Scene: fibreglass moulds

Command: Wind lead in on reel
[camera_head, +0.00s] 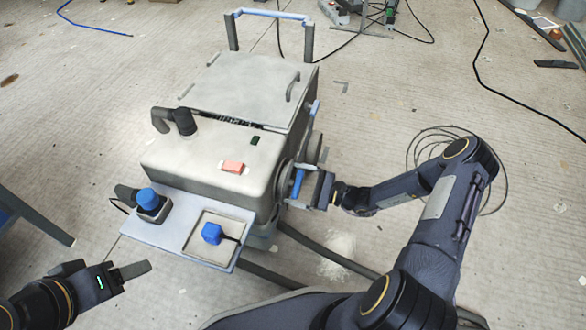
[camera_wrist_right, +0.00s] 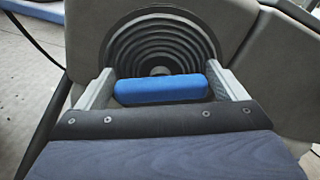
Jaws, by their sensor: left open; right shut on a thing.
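A grey box-shaped machine (camera_head: 215,150) stands on the floor. The reel (camera_head: 281,182) is on its right side; in the right wrist view the reel (camera_wrist_right: 160,35) shows dark concentric rings. My right gripper (camera_head: 304,188) is shut on the reel's blue crank handle (camera_head: 298,183). In the right wrist view the blue handle (camera_wrist_right: 160,90) lies crosswise between the two fingers. A thin dark lead (camera_head: 418,140) lies in loose loops on the floor, partly hidden behind my right arm. My left gripper (camera_head: 135,269) is open and empty, below and left of the machine's front shelf.
The front shelf (camera_head: 135,228) carries a blue-capped block (camera_head: 149,202) and a blue plug-like piece (camera_head: 211,233). A pink block (camera_head: 233,167) lies on the machine. A blue-edged frame (camera_head: 35,218) stands at left. Another black cable (camera_head: 484,75) crosses the floor at right.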

